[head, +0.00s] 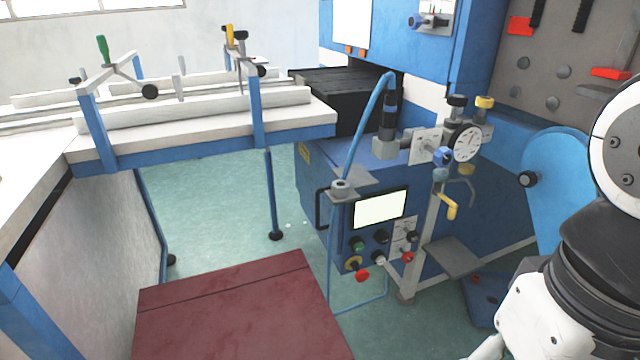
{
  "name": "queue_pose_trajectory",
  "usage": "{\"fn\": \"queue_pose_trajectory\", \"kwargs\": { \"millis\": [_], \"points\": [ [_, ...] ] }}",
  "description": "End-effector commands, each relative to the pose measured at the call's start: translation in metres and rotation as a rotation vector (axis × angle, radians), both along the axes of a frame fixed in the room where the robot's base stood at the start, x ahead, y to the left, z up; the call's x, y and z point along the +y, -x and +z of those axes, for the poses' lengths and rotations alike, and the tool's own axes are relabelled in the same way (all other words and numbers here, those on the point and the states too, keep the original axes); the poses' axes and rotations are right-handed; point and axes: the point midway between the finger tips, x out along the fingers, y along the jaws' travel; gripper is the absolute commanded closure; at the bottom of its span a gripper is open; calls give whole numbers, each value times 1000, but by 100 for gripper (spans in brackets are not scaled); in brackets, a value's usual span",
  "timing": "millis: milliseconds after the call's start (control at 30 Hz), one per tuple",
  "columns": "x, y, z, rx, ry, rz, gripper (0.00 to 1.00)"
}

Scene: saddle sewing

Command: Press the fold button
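A blue control panel (346,222) with a lit blank screen (380,209) stands in the middle of the head view. Below the screen are a green button (357,244), a black knob (382,237), a pale button (379,258) and a red knob (362,275) by a yellow ring. A small side plate (402,228) carries a black knob and a red knob (407,257). No label is readable, so I cannot tell which is the fold button. My arm is at the right edge, apart from the panel. My gripper is outside the picture.
A blue machine (318,195) with a dial gauge (467,143) and a yellow-handled lever (447,207) stands behind the panel. A white-topped bench (200,130) is at left. A dark red slab (240,310) lies in front. Green floor (225,210) shows between them.

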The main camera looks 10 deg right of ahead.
Motion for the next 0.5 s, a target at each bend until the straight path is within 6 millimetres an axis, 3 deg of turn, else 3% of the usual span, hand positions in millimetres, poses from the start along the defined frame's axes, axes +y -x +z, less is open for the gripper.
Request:
{"fn": "queue_pose_trajectory", "kwargs": {
  "millis": [167, 400, 500],
  "points": [
    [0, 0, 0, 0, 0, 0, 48],
    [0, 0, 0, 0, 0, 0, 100],
    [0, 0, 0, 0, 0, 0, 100]
  ]
}}
